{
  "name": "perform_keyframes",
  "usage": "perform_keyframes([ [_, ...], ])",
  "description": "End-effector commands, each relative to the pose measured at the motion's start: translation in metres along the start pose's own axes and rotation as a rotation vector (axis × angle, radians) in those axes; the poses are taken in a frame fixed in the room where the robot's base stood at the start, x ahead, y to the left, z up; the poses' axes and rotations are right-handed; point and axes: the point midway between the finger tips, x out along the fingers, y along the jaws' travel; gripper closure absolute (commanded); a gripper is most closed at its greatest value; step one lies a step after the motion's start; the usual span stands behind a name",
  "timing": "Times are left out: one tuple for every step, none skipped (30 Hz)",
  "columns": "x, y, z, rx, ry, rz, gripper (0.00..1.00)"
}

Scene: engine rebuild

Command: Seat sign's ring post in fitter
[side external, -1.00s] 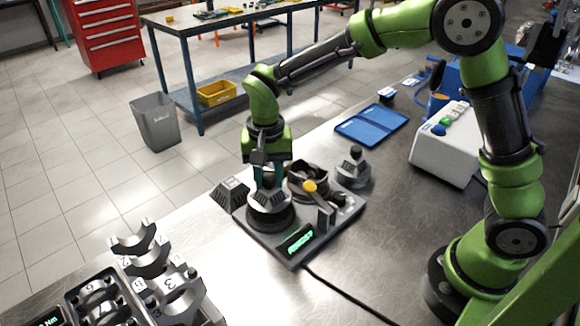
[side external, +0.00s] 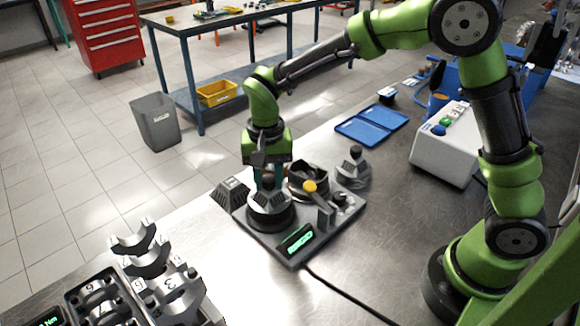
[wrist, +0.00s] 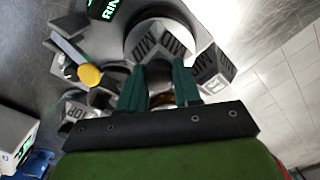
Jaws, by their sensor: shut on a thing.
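My gripper (side external: 267,182) points straight down and is shut on the dark knob of a grey, faceted ring post (side external: 271,203). In the wrist view the knob (wrist: 158,73) is between the two teal fingers, and the post's faces (wrist: 160,42) seem to read MID. This post sits upright at the black round seat on the left of the fitter (side external: 328,238); I cannot tell if it is fully down. The lit green sign (side external: 298,240) on the fitter's front shows text starting RIN in the wrist view (wrist: 110,8); the rest is unclear.
Another grey post (side external: 230,190) stands just left of the fitter, and one (side external: 353,168) behind its right side. A yellow-knobbed lever (side external: 310,187) and a dark round holder (side external: 305,176) are close right of my gripper. Bearing caps (side external: 150,255) stand front left.

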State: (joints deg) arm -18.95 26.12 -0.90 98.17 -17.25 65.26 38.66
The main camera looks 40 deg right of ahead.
Motion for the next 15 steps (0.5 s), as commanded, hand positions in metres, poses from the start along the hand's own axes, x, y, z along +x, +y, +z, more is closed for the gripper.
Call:
perform_keyframes([
  [0.0004, -0.0002, -0.0002, 0.000, 0.001, -0.001, 1.00],
  [0.0009, -0.0002, -0.0002, 0.000, 0.001, -0.001, 1.00],
  [0.0015, -0.0002, -0.0002, 0.000, 0.001, -0.001, 1.00],
  [0.0020, -0.0002, -0.0002, 0.000, 0.001, -0.001, 1.00],
  [0.0024, -0.0003, -0.0003, 0.000, 0.001, -0.001, 1.00],
  [0.0031, -0.0002, -0.0003, 0.000, 0.001, -0.001, 1.00],
  [0.0035, -0.0003, -0.0003, 0.000, 0.001, -0.001, 1.00],
  [0.0040, -0.0002, -0.0003, 0.000, 0.001, -0.001, 1.00],
  [0.0046, -0.0002, -0.0003, 0.000, 0.001, -0.001, 1.00],
  [0.0051, -0.0002, -0.0002, 0.000, 0.001, -0.001, 1.00],
  [0.0055, -0.0002, -0.0002, 0.000, 0.001, -0.001, 1.00],
  [0.0061, -0.0002, -0.0002, 0.000, 0.001, -0.001, 1.00],
  [0.0066, -0.0002, -0.0002, 0.000, 0.001, -0.001, 1.00],
  [0.0070, -0.0002, -0.0002, 0.000, 0.001, -0.001, 1.00],
  [0.0074, -0.0001, -0.0002, 0.000, 0.001, -0.001, 1.00],
])
